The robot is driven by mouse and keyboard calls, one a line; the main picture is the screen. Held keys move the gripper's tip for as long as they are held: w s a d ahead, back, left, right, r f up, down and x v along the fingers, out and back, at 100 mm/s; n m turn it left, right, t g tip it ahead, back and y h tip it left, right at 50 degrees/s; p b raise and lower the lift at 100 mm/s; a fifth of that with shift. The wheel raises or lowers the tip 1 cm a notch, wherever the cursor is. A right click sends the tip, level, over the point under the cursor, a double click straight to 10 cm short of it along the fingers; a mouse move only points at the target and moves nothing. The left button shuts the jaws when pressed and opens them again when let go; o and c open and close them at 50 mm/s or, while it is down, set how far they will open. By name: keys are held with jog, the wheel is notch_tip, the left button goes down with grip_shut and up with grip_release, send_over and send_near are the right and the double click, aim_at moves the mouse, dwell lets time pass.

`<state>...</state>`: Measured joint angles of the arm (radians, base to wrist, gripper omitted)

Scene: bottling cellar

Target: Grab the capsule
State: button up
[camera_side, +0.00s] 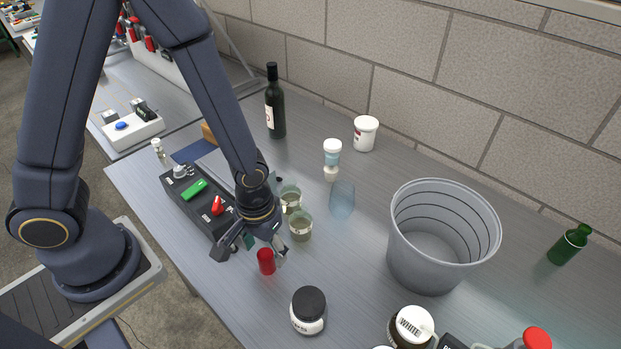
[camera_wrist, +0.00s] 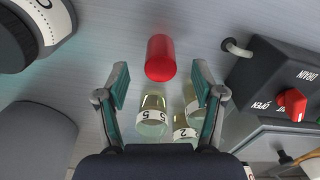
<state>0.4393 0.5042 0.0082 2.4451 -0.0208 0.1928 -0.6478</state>
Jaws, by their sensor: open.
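The capsule (camera_side: 266,261) is a small red cylinder standing on the grey metal table. In the wrist view the capsule (camera_wrist: 160,58) lies just beyond the fingertips, roughly midway between them. My gripper (camera_side: 252,250) is open and empty, low over the table at the capsule. In the wrist view its two teal-padded fingers (camera_wrist: 160,80) are spread wide, one on each side of the capsule's line. In the side view one finger is close beside the capsule; I cannot tell whether they touch.
Small glass jars (camera_side: 300,228) with numbered bands stand close behind my gripper. A black control box (camera_side: 187,203) is to the left. A dark-lidded jar (camera_side: 308,311) stands in front, and a grey bucket (camera_side: 400,262) to the right. A blue glass (camera_side: 341,200) stands behind.

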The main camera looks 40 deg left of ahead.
jog(key=shift+f, duration=1.35)
jog(key=c, duration=0.7)
